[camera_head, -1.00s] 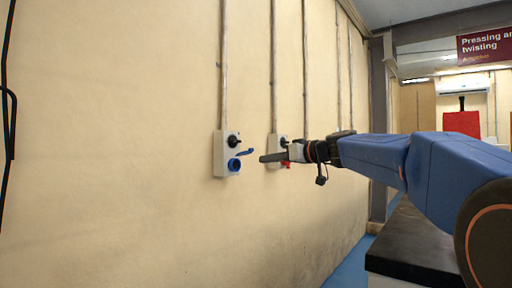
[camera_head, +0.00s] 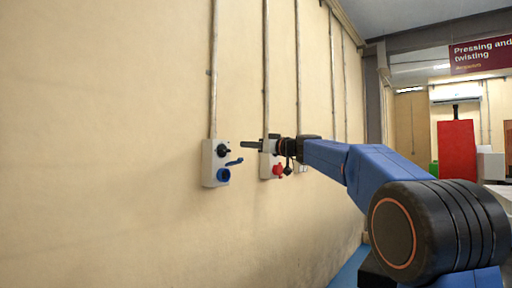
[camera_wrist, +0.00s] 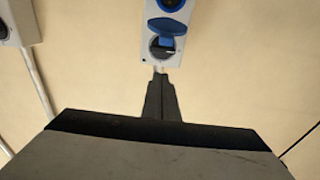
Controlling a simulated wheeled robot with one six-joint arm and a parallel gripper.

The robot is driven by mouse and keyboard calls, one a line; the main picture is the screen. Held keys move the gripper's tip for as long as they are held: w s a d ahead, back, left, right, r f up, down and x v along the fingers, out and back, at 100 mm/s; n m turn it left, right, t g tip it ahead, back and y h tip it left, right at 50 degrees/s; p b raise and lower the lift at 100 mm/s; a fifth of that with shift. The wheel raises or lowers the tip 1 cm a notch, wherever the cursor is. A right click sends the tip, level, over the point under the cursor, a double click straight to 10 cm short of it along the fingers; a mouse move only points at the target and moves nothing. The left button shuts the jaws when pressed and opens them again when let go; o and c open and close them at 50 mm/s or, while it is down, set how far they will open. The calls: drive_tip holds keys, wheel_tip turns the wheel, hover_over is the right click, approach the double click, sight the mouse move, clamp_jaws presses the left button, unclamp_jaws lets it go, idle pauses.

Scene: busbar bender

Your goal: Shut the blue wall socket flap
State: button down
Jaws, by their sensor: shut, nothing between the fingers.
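The blue wall socket (camera_head: 223,175) sits low on a pale grey box (camera_head: 208,165) on the wall. Its blue flap (camera_head: 234,162) stands open, sticking out from the box above the socket. A black rotary switch (camera_head: 223,151) is above the flap. My gripper (camera_head: 243,145) is shut and empty, its tips right of the box and higher than the flap in the picture. The wrist view looks upside down; there the blue flap (camera_wrist: 172,27) is at the top, beyond the switch (camera_wrist: 162,47), and my gripper's fingertips (camera_wrist: 160,76) point at the box's switch end, apart from the flap.
A second box with a red socket (camera_head: 277,171) is farther along the wall, partly behind my gripper. Pipes (camera_head: 213,70) run up the wall from the boxes. The wall left of the blue socket is bare. A red panel (camera_head: 457,150) stands far back right.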

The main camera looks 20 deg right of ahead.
sight(235, 162)
drive_tip(key=shift+w+a+f, duration=0.1)
drive_tip(key=shift+w+f, duration=0.05)
drive_tip(key=shift+f, duration=0.45)
drive_tip(key=shift+w+a+f, duration=0.15)
drive_tip(key=shift+f, duration=0.5)
drive_tip(key=shift+w+a+f, duration=0.1)
drive_tip(key=shift+w+f, duration=0.05)
drive_tip(key=shift+f, duration=0.45)
drive_tip(key=shift+d+f, duration=0.1)
drive_tip(key=shift+f, duration=0.1)
